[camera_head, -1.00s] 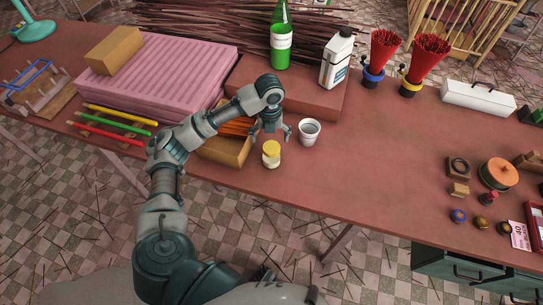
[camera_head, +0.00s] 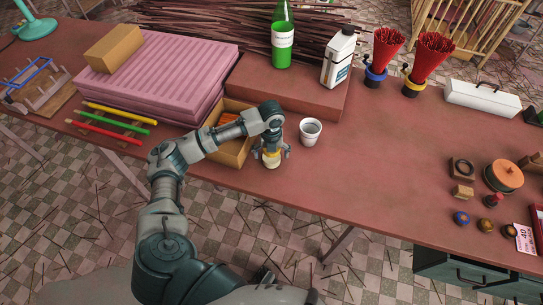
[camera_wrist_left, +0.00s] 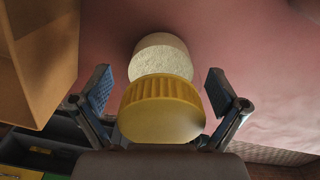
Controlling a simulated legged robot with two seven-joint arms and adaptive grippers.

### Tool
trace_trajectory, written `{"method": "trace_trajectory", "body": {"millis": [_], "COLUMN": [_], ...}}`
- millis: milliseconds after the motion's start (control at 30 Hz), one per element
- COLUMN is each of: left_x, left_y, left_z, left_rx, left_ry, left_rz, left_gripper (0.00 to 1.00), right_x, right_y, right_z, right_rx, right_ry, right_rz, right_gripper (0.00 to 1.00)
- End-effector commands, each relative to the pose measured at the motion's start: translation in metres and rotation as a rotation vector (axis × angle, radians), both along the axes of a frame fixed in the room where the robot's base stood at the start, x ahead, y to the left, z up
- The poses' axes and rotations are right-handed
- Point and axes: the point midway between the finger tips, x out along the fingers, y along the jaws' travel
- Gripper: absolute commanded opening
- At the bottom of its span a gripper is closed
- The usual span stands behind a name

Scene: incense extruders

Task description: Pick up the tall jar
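The tall jar (camera_head: 271,161), with a pale body and a yellow lid, stands on the red-brown table near its front edge. In the left wrist view its ribbed yellow lid (camera_wrist_left: 162,105) is close to the camera, with the pale body beyond it. My left gripper (camera_head: 271,153) is over the jar from above and hides much of its lid in the head view. In the left wrist view the left gripper (camera_wrist_left: 160,92) is open, one finger on each side of the jar, with gaps visible between. My right gripper is not in view.
A white cup (camera_head: 310,131) stands just right of the jar. An open cardboard box (camera_head: 233,151) is close on the left. A red-brown block (camera_head: 300,92) with a green bottle (camera_head: 282,45) and a white bottle (camera_head: 338,58) is behind.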

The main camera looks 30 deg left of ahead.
Motion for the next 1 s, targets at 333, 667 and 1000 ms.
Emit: {"method": "trace_trajectory", "body": {"millis": [333,667,1000], "left_x": [0.0,0.0,0.0], "left_y": [0.0,0.0,0.0], "left_z": [0.0,-0.001,0.009], "left_rx": [-0.001,-0.001,-0.001], "left_ry": [0.001,0.003,0.003], "left_rz": [0.0,0.0,-0.001], "left_gripper": [0.25,0.22,0.22], "right_x": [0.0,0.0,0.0], "right_y": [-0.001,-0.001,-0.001], "right_z": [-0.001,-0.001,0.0], "right_rx": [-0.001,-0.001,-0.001], "right_ry": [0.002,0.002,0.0], "right_rz": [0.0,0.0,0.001], "right_gripper": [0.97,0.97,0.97]}}
